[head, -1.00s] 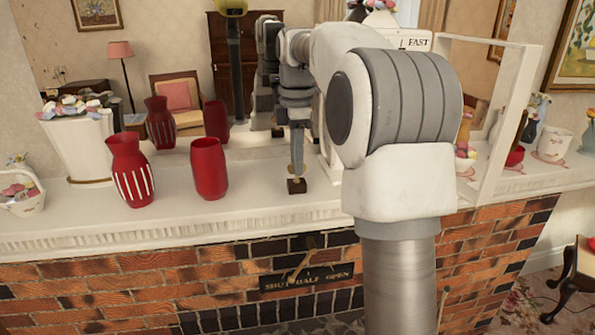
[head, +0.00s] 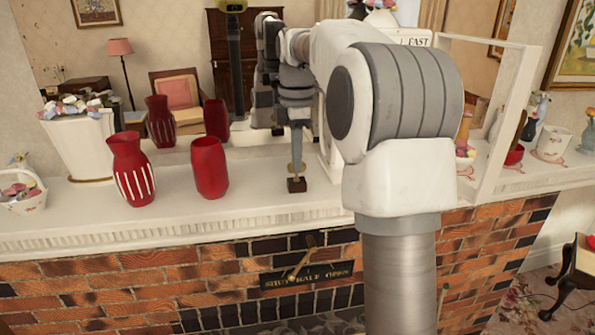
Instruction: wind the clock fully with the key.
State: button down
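The clock (head: 417,41) is mostly hidden behind my arm; a white part of it with the word FAST shows at the top right. My gripper (head: 297,158) points down above the mantel, left of the clock, seen side-on. Just below its tip, a thin brass-coloured stem rises from a small dark brown block (head: 297,185) on the mantel. I cannot tell whether this stem is the key, or whether the fingers touch it. The finger gap is too small to see.
Red vases (head: 210,167) and a striped red vase (head: 132,170) stand left on the white mantel (head: 250,208). A white planter (head: 80,145) is further left. A mirror behind reflects the room and my body. A white frame (head: 505,130) and cups stand right.

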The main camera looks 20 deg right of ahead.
jog(key=shift+r+p, duration=1.6)
jog(key=shift+p, duration=0.25)
dwell(0.4)
jog(key=shift+r+p, duration=0.5)
jog(key=shift+p, duration=0.15)
